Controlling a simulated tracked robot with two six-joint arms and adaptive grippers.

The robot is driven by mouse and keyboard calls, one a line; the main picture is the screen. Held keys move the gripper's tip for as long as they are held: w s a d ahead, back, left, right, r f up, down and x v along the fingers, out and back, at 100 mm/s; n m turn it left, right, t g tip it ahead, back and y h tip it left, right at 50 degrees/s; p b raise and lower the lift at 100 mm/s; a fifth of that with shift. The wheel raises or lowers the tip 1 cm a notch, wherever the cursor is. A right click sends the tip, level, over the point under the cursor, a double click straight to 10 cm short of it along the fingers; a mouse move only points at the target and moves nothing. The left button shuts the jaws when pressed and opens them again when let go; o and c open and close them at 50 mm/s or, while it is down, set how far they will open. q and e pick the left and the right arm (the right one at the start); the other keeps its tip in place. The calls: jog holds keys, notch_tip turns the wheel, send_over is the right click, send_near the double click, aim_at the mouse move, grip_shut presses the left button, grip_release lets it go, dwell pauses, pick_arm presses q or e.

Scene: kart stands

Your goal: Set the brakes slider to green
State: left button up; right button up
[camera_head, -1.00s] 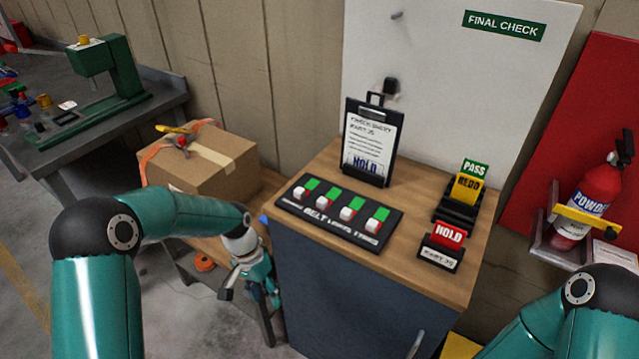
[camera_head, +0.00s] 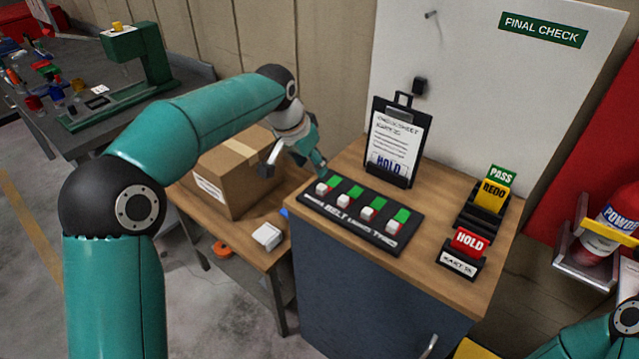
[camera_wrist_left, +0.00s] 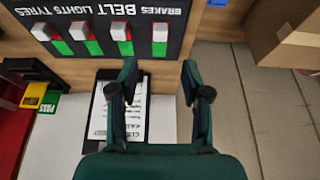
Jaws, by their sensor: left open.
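The black slider board (camera_head: 345,228) lies on the wooden cabinet top, with several white knobs beside green patches. The brakes slider (camera_head: 322,188) is the leftmost in the head view; its white knob sits at the near end and its green patch shows behind. In the left wrist view, upside down, the brakes slider (camera_wrist_left: 160,32) is the rightmost. My left gripper (camera_head: 294,168) is open and empty, in the air by the board's left end. In the wrist view its fingers (camera_wrist_left: 160,78) are apart, with the brakes slider ahead between them. My right gripper is out of view.
A clipboard (camera_head: 396,140) stands behind the board. A HOLD card (camera_head: 469,242) and a rack with PASS and REDO cards (camera_head: 494,190) stand to its right. A cardboard box (camera_head: 235,180) sits on the lower table to the left.

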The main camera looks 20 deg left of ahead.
aim_at(321, 187)
pick_arm(q)
jog(key=p+x, duration=0.1)
jog(key=x, duration=0.9)
jog(key=shift+a, duration=0.1)
grip_shut()
